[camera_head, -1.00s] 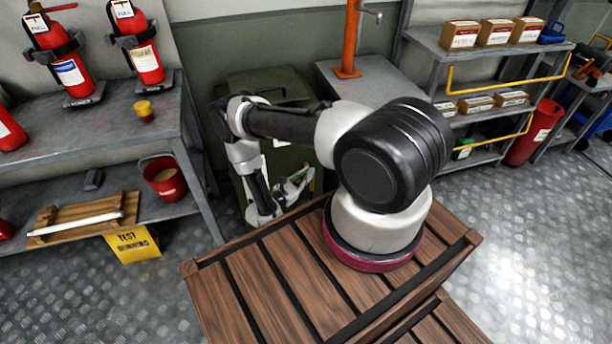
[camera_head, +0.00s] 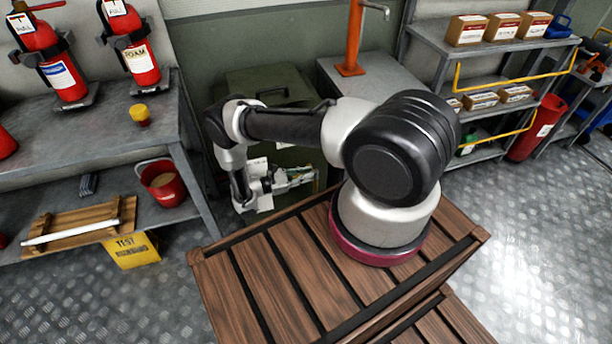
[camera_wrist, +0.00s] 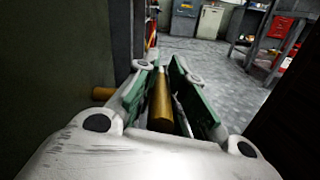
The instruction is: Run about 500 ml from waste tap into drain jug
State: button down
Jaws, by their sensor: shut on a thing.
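My gripper (camera_head: 300,176) is low in front of the green cabinet (camera_head: 268,84), beyond the wooden crate top. In the wrist view, my gripper (camera_wrist: 170,82) has its green-padded fingers around a brass-coloured bar (camera_wrist: 161,105) and is shut on it. I cannot tell whether this bar is part of the waste tap. A second short brass-coloured piece (camera_wrist: 103,93) shows to the left, outside the fingers, beside a dark wall. I cannot make out a drain jug in either view.
The slatted wooden crate (camera_head: 290,275) lies under my arm base. A grey bench (camera_head: 105,135) with extinguishers stands left, a red bucket (camera_head: 160,190) on its lower shelf. An orange post (camera_head: 354,35) stands behind, shelving (camera_head: 440,45) at right. Floor is open at left and right.

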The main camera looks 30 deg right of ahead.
jog(key=shift+w, duration=0.1)
dwell(0.4)
jog(key=c, duration=1.4)
grip_release()
jog(key=shift+a, duration=0.1)
jog(key=v, duration=0.7)
jog(key=shift+w+a, duration=0.1)
jog(key=shift+a, duration=0.05)
